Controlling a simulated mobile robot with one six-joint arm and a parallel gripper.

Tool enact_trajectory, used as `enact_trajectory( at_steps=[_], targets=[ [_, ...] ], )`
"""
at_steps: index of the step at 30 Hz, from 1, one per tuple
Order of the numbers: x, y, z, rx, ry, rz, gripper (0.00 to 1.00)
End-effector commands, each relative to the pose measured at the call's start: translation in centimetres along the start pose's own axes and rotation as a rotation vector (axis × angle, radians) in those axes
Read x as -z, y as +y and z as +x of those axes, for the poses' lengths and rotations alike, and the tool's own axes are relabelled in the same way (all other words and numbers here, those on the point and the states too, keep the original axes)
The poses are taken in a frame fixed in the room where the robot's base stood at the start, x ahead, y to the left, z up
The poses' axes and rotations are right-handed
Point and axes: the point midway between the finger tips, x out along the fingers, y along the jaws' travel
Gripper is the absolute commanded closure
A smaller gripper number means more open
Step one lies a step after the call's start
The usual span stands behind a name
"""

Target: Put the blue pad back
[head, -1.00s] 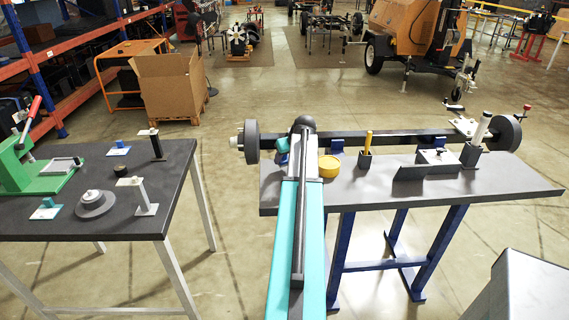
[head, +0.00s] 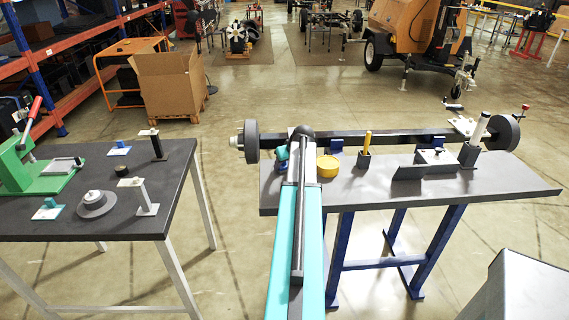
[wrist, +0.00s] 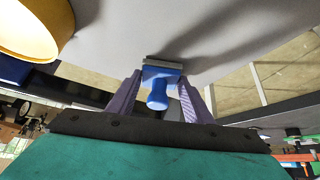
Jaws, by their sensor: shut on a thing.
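My gripper (wrist: 160,82) is shut on the blue pad (wrist: 158,97), whose rounded blue handle sits between the two purple fingers in the wrist view. The pad's grey face points towards the grey bench top (wrist: 200,30), close to it; I cannot tell whether they touch. On the left table a white plate with a blue piece (head: 118,148) and a white plate with a teal piece (head: 47,209) lie apart.
A yellow round tin (head: 328,168) stands just right of my arm. A dark axle (head: 390,138) with wheels runs along the bench's back edge. A yellow stick in a holder (head: 366,150) and a grey angled bracket (head: 425,172) are farther right. The bench front is clear.

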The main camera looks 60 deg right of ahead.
Motion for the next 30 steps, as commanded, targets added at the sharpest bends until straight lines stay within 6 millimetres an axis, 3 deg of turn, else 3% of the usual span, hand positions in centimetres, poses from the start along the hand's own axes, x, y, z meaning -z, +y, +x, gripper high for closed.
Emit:
enact_trajectory(
  at_steps=[13, 14, 17, 30],
  targets=[
    [-0.24, -0.06, 0.40, 0.000, 0.000, -0.001, 0.81],
    [-0.22, -0.06, 0.36, 0.001, 0.000, -0.001, 0.51],
    [-0.19, -0.07, 0.33, 0.001, 0.000, -0.001, 0.35],
    [0.01, -0.09, 0.04, 0.001, 0.000, -0.001, 0.35]
  ],
)
